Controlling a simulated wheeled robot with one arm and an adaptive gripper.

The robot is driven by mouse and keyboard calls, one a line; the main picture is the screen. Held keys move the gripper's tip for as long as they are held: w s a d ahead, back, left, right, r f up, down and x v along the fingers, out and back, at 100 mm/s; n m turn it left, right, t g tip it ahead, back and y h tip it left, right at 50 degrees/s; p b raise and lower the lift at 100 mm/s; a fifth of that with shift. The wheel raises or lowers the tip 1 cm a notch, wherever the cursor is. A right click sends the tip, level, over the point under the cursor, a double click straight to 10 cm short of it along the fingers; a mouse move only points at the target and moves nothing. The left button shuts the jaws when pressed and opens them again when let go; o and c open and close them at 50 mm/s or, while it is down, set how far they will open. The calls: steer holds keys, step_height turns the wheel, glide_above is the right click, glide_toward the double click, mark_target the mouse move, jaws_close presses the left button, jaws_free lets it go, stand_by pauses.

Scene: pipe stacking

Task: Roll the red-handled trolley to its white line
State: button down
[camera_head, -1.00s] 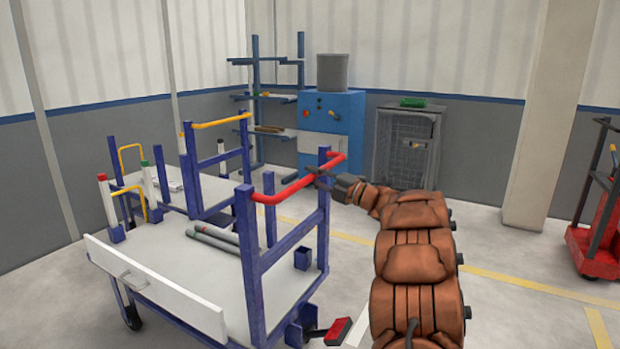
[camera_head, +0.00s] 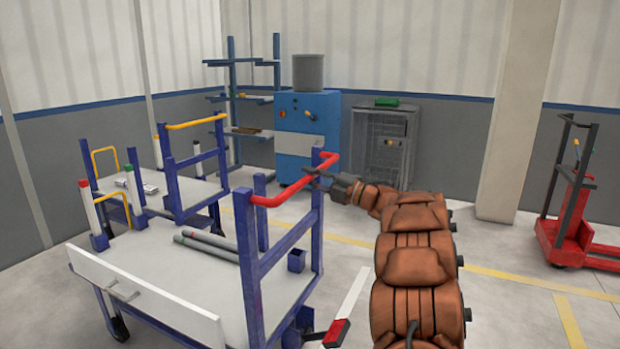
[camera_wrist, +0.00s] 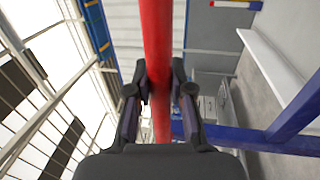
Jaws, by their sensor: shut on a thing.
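The red-handled trolley (camera_head: 150,268) stands in the front left, with blue posts, a white deck and a white front board. My gripper (camera_head: 312,180) is shut on its red handle (camera_head: 282,193) near the middle. In the wrist view the red handle (camera_wrist: 158,45) runs between the two fingers of my gripper (camera_wrist: 160,92). A white line (camera_head: 349,300) lies on the floor just right of the trolley, beside its red pedal (camera_head: 336,333). Two grey pipes (camera_head: 212,243) lie on the deck. My arm hides part of the floor at right.
A yellow-handled trolley (camera_head: 195,160) stands close behind. A blue cabinet (camera_head: 305,130), a wire cage (camera_head: 382,150) and a blue rack (camera_head: 232,110) line the back wall. A red pallet truck (camera_head: 570,225) is at right. Floor with yellow lines (camera_head: 520,280) is open between.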

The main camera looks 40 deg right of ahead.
steer(key=shift+s+d+f, duration=0.1)
steer(key=shift+s+d, duration=0.05)
steer(key=c, duration=1.5)
jaws_free()
steer(key=shift+o, duration=1)
steer(key=shift+s+d, duration=0.1)
steer(key=shift+s, duration=0.05)
steer(key=shift+o, duration=1.4)
steer(key=v, duration=1.1)
steer(key=shift+s, duration=0.4)
